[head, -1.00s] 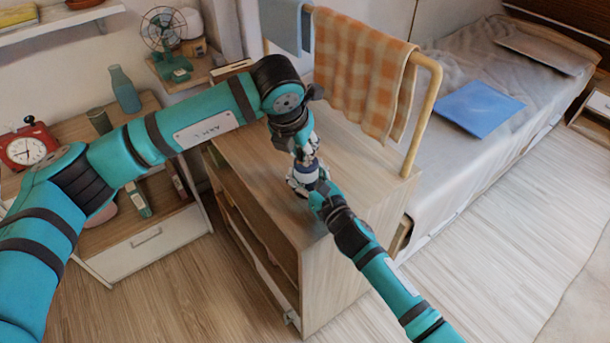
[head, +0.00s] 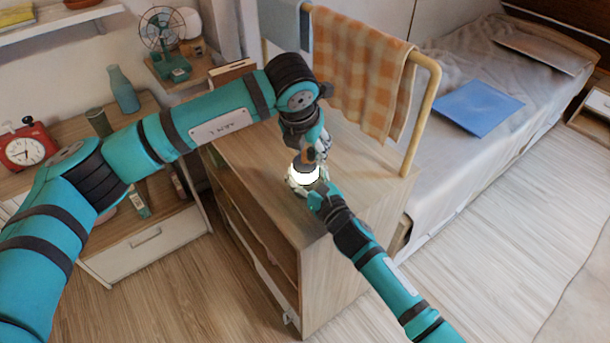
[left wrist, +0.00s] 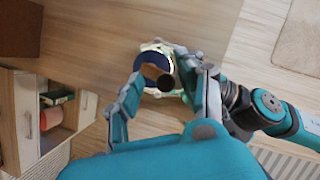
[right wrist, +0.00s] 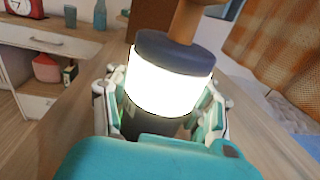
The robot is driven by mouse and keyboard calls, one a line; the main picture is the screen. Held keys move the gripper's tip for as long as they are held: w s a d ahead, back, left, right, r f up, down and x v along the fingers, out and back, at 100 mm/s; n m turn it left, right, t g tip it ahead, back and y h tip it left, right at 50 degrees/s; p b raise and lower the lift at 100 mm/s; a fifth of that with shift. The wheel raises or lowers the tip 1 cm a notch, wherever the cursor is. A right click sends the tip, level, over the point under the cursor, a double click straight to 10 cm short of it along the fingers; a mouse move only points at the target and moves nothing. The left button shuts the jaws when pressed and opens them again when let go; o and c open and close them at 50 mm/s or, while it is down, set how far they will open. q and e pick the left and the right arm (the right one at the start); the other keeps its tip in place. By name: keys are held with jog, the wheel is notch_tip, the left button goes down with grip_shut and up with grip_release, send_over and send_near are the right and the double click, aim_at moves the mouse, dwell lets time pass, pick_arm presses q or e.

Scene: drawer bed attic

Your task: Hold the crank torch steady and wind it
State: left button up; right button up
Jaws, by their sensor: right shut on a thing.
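The crank torch (head: 304,175) stands upright over the wooden cabinet top, its band glowing white. In the right wrist view the torch (right wrist: 168,85) has a dark blue cap, a bright band and a dark lower body, with a brown part rising from the cap. My right gripper (head: 314,188) is shut on the torch's body from the near right side. My left gripper (head: 312,150) is above the torch, pointing down.
The cabinet top (head: 255,160) around the torch is largely clear. A wooden rail (head: 432,90) with an orange checked cloth (head: 362,75) stands behind it. A desk with a red clock (head: 30,147) and a bottle (head: 123,90) is at left; the bed (head: 450,170) is at right.

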pick_arm(q)
jog(key=shift+o, duration=0.2)
jog(key=shift+s+d, duration=0.1)
jog(key=shift+d, duration=0.05)
jog(key=shift+s+r, duration=0.1)
jog(key=shift+r, duration=0.4)
pick_arm(e)
jog(key=shift+c, duration=0.2)
pick_arm(q)
jog(key=v, duration=1.1)
jog(key=shift+a, duration=0.2)
pick_arm(e)
jog(key=shift+f, duration=0.1)
jog(key=o, duration=1.6)
jog(key=v, duration=1.2)
pick_arm(q)
jog(key=shift+s+f, duration=0.1)
pick_arm(e)
jog(key=shift+d, duration=0.1)
